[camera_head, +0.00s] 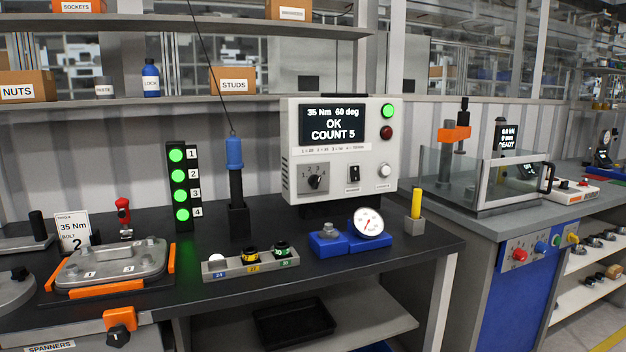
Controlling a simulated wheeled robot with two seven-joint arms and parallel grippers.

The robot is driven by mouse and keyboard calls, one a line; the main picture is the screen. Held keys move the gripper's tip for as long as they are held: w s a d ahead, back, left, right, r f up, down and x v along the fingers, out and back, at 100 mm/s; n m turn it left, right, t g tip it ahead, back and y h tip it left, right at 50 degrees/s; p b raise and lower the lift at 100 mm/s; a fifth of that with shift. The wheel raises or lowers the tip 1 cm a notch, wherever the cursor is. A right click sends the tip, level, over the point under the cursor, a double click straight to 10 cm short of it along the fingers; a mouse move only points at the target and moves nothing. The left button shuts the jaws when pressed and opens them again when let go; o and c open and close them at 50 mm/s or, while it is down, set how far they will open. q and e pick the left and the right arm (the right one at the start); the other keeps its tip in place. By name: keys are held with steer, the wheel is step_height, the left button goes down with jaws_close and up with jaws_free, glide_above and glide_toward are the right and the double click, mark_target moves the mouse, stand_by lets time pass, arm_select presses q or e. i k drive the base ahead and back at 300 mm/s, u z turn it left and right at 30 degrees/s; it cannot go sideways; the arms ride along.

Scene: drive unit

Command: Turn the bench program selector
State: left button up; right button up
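The program selector looks to be the black rotary knob (315,182) on the lower left of the white controller box's (345,188) front panel. Small position marks are printed above the knob; which one it points to is too small to tell. The box's display (333,124) reads 35 Nm 60 deg, OK, COUNT 5. A lit green lamp (387,111) and a dark red button (386,133) are at its upper right. A small black switch (353,173) and a white button (384,171) are right of the knob. Neither of my grippers is in view.
On the black bench (330,262) before the box stand a socket tray (285,262), blue fixtures with a dial gauge (369,222), and a yellow-handled tool (416,204). Left are a blue driver (235,152) in its holder, a lit lamp column (180,178), and a clamped cover (112,262).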

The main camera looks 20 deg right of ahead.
mark_target(314, 180)
steer(key=k, duration=1.2)
steer(key=z, duration=1.05)
steer(key=i, duration=2.15)
steer(key=u, duration=0.6)
